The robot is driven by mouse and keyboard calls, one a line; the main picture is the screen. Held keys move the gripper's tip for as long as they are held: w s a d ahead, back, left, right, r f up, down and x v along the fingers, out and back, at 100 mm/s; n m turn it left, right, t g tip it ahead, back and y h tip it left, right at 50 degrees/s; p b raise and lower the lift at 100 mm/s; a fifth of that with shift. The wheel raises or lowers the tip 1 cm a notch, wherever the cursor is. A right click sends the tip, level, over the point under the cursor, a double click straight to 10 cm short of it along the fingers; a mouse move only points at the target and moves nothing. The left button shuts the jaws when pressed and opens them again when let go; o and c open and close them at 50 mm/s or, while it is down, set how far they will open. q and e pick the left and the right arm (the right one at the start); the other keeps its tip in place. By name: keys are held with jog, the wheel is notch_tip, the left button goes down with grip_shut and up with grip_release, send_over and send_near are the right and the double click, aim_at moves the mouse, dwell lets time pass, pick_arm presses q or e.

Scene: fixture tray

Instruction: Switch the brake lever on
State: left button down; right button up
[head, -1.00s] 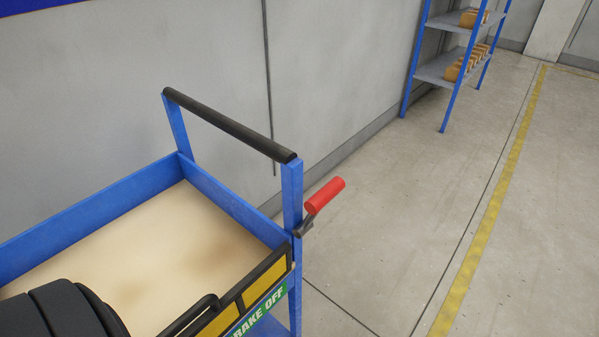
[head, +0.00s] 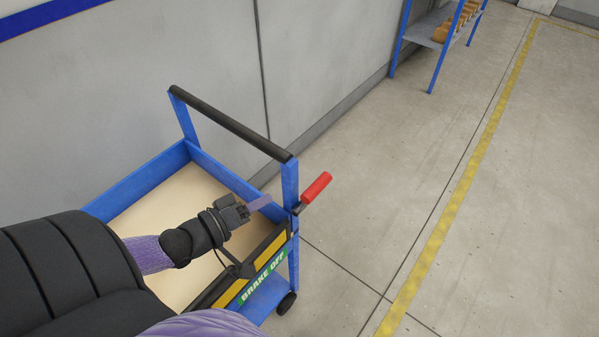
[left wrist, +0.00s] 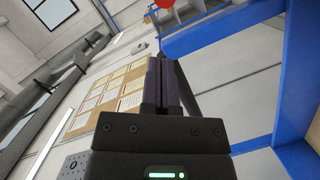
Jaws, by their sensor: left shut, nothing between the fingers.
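The brake lever has a red grip (head: 316,187) on a short dark arm and sits at the corner post of the blue cart (head: 290,182). It tilts up and to the right. Its red end also shows at the top of the left wrist view (left wrist: 165,3). A green sign (head: 262,279) on the cart reads "BRAKE OFF". My left gripper (head: 262,202) is shut and empty, over the cart's tray, just left of the post and lever. Its closed fingers show in the left wrist view (left wrist: 165,82). My right gripper is not in view.
The cart has a black push handle (head: 230,123) and raised blue sides around a beige tray floor (head: 160,212). A grey wall (head: 150,70) stands behind it. A blue shelf (head: 425,30) with orange items is at the back. The floor right of the lever is clear.

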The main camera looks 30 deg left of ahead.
aim_at(308, 199)
pick_arm(q)
jog(key=shift+f, duration=0.1)
jog(key=shift+w, duration=0.1)
jog(key=b+x, duration=0.3)
jog(key=x, duration=0.7)
